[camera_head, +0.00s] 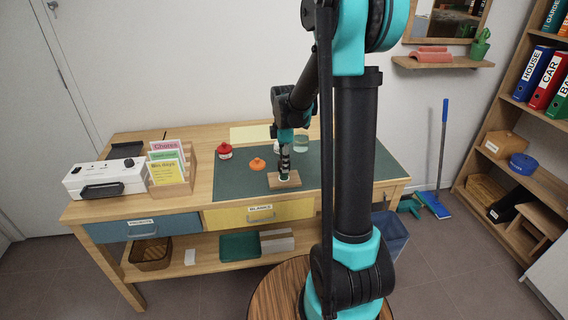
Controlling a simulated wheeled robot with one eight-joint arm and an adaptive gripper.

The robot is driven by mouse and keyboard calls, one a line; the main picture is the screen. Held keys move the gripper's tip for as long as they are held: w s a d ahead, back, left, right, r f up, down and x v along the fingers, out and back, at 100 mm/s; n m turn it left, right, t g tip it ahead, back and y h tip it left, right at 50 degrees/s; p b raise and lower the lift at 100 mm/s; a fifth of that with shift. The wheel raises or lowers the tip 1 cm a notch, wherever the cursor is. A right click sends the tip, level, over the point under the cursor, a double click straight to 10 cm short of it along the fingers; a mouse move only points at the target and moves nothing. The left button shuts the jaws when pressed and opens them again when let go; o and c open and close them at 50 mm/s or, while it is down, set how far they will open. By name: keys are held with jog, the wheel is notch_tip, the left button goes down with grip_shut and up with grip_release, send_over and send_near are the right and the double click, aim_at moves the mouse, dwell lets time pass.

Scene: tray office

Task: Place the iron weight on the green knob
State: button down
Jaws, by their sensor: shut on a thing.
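My gripper (284,170) points down over a small wooden board (293,183) on the dark green desk mat. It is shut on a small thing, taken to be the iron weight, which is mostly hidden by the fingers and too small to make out. A pale round spot shows at the fingertips, just over the board. I cannot tell whether it touches the board. The green knob cannot be made out; the gripper may hide it.
An orange lidded thing (257,164) and a red-topped jar (224,151) stand left of the gripper. A glass jar (301,145) stands behind it. A card holder (170,168) and a white box (105,179) fill the desk's left. The mat's front left is clear.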

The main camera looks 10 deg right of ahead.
jog(key=shift+f, duration=0.25)
jog(key=shift+f, duration=0.1)
jog(key=c, duration=1)
grip_release()
jog(key=shift+o, duration=0.2)
notch_tip(320, 180, up, 11)
jog(key=shift+r, duration=0.1)
jog(key=shift+s+r, duration=0.15)
jog(key=shift+r, duration=0.25)
jog(key=s+d+f+m+t, duration=0.2)
jog(key=s+f+m, duration=0.4)
jog(key=s+m, duration=0.3)
jog(key=s+d+f+m+t, duration=0.2)
jog(key=s+f+m, duration=0.4)
jog(key=s+m, duration=0.3)
jog(key=s, duration=0.3)
jog(key=shift+s+f, duration=0.4)
